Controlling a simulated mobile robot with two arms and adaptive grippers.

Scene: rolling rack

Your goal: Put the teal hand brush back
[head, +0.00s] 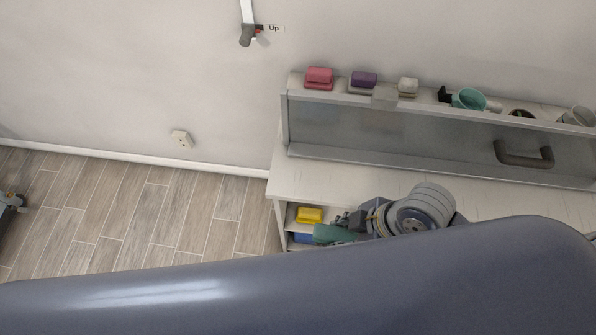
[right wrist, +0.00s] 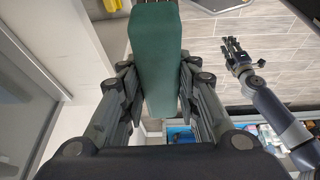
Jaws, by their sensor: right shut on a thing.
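The teal hand brush (head: 335,234) shows beside the open shelf compartments at the left end of the white unit, partly hidden by my arm. In the right wrist view the brush (right wrist: 155,55) is a long teal block between the fingers. My right gripper (right wrist: 155,88) is shut on it. In the head view my right gripper (head: 350,222) is small and partly covered. My left gripper (right wrist: 238,52) is far off over the floor, and its edge shows at the far left of the head view (head: 12,203). Its jaw opening is too small to judge.
A yellow item (head: 309,215) and a blue item (head: 303,238) sit in the shelf compartments. The wood floor (head: 150,215) at left is clear.

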